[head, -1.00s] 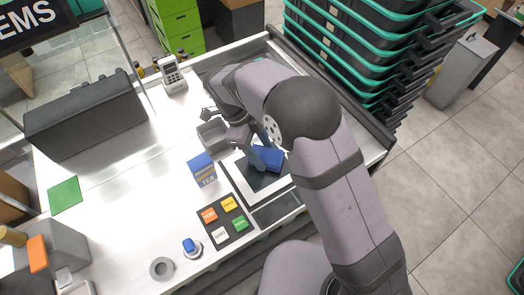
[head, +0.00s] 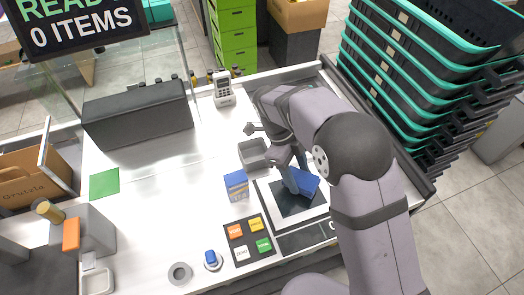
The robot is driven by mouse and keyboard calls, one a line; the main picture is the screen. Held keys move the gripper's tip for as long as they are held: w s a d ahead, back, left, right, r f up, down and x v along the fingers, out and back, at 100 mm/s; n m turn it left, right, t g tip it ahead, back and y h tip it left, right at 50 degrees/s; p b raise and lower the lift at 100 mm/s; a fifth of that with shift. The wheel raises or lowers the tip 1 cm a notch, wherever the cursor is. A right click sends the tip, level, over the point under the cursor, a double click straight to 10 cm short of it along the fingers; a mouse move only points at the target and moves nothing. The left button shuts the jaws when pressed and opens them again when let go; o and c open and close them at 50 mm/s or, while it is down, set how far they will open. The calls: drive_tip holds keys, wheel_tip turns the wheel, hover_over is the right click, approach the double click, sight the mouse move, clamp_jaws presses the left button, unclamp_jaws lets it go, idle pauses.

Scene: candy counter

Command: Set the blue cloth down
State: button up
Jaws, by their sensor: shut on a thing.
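The blue cloth (head: 306,182) is a small folded blue piece above the dark glass plate (head: 290,204) of the white-framed scanner on the counter. My gripper (head: 297,187) points down over that plate and is shut on the cloth. The cloth looks tilted, and I cannot tell whether its lower edge touches the glass. My arm comes in from the lower right and hides part of the counter behind it.
A blue box (head: 236,185) stands just left of the scanner, with a grey tray (head: 254,154) behind it. A button pad (head: 249,240) lies in front. A green square (head: 104,184) lies at the left. Stacked baskets (head: 415,85) stand at the right. The counter's middle left is clear.

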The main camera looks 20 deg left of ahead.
drive_tip(key=w+a+r+n+t+p, duration=0.1)
drive_tip(key=w+a+r+n+t, duration=0.2)
drive_tip(key=w+a+r+n, duration=0.45)
drive_tip(key=w+a+f+n+y+b, duration=0.1)
drive_tip(key=w+a+n+y, duration=0.1)
drive_tip(key=a+n, duration=0.7)
drive_tip(key=w+a+f+n+y+b, duration=0.1)
drive_tip(key=a+n+y, duration=0.4)
drive_tip(key=a+n, duration=0.5)
drive_tip(key=shift+w+n+y+b, duration=0.35)
drive_tip(key=shift+n+b, duration=0.1)
drive_tip(key=shift+n, duration=0.1)
drive_tip(key=shift+f, duration=0.1)
drive_tip(key=shift+f+p, duration=0.9)
drive_tip(key=shift+f, duration=4)
drive_tip(key=shift+f, duration=0.1)
